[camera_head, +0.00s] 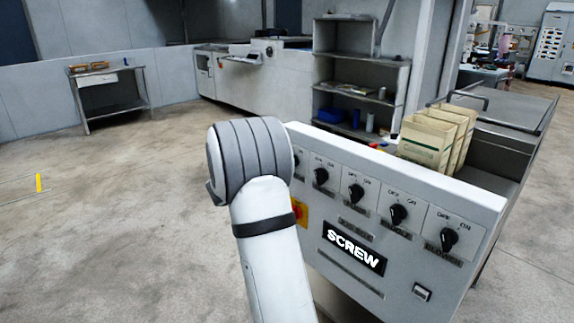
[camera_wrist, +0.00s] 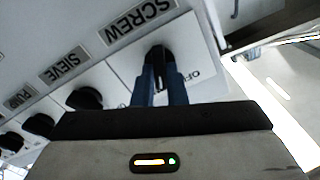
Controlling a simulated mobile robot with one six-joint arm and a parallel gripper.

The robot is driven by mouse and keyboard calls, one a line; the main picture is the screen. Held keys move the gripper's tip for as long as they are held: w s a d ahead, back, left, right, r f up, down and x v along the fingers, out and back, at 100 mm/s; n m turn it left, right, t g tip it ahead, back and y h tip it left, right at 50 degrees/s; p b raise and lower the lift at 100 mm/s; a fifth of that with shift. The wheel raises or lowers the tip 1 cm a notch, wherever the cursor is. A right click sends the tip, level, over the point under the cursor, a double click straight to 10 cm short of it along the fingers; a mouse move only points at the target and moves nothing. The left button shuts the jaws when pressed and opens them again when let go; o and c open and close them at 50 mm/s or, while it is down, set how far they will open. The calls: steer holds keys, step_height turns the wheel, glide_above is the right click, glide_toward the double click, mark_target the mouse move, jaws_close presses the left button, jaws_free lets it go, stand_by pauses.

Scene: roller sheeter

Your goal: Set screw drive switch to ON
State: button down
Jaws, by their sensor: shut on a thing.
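The screw drive switch (camera_wrist: 158,52) is a black rotary knob on a white plate, under an upside-down SCREW label (camera_wrist: 140,18) in the wrist view. My gripper (camera_wrist: 160,78) is shut on this knob, with one blue-grey finger on each side. An OFF mark (camera_wrist: 187,77) shows to the right of the fingers. The ON mark is hidden, and I cannot tell exactly where the knob points. In the head view my arm covers the gripper and this switch, at the left end of the control panel (camera_head: 335,215).
More black knobs sit in a row beside it, including the SIEVE knob (camera_wrist: 85,98) and the PUMP knob (camera_wrist: 38,125). A red and yellow switch (camera_head: 299,212) is close to my arm. Paper bags (camera_head: 425,142) stand behind the panel. The floor at left is open.

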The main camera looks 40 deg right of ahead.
steer(key=shift+a+f, duration=0.1)
steer(key=shift+f, duration=0.05)
steer(key=c, duration=1.7)
jaws_free()
steer(key=shift+a, duration=0.1)
steer(key=shift+o, duration=1.2)
steer(key=a, duration=0.7)
steer(key=shift+s+a, duration=0.3)
